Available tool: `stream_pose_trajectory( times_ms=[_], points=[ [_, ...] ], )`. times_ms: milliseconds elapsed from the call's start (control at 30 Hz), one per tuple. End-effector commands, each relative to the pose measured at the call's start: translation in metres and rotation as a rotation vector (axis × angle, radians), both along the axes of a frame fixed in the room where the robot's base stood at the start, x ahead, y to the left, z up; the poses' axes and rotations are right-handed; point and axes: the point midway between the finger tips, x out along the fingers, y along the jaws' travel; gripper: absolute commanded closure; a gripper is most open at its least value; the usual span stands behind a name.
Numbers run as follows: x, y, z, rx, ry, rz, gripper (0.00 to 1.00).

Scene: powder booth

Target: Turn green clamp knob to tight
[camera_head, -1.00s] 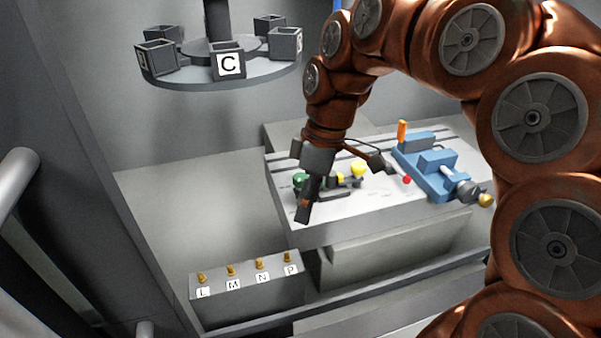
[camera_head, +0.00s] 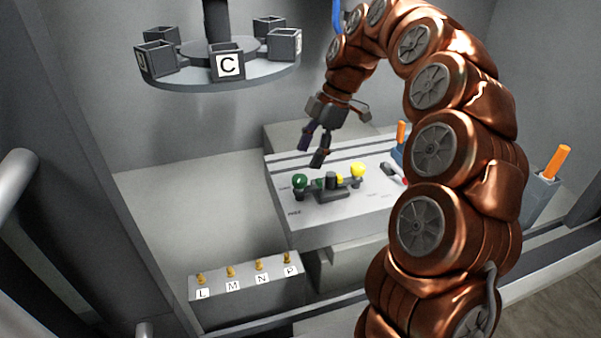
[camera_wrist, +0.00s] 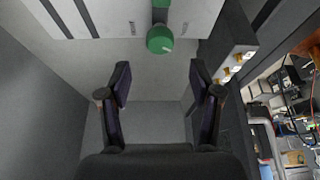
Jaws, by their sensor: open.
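The green clamp knob (camera_head: 299,181) is a round ball at the left end of a dark clamp fixture (camera_head: 333,191) on the light slotted table (camera_head: 365,200). The green knob also shows in the wrist view (camera_wrist: 160,39), at top centre. My gripper (camera_head: 311,164) is open and empty, above and slightly right of the knob in the head view. In the wrist view my gripper's fingers (camera_wrist: 160,80) are spread wide, and the knob lies beyond the tips, not between them. Small labels lie on the table near the knob, too small to read surely.
A yellow knob (camera_head: 358,169) stands at the fixture's right. An orange handle (camera_head: 401,131) rises behind my arm. A block with brass pegs (camera_head: 245,285) labelled L, M, N, P stands in front. A round carousel (camera_head: 262,77) with grey bins hangs at upper left.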

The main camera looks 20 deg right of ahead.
Motion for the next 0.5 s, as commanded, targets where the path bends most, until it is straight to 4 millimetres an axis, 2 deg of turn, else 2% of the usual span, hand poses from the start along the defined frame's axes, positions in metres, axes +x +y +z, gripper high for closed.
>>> stream_pose_trajectory(
  times_ms=[500],
  points=[
    [-0.003, 0.02, -0.046, 0.0, 0.004, 0.0, 0.36]
  ],
)
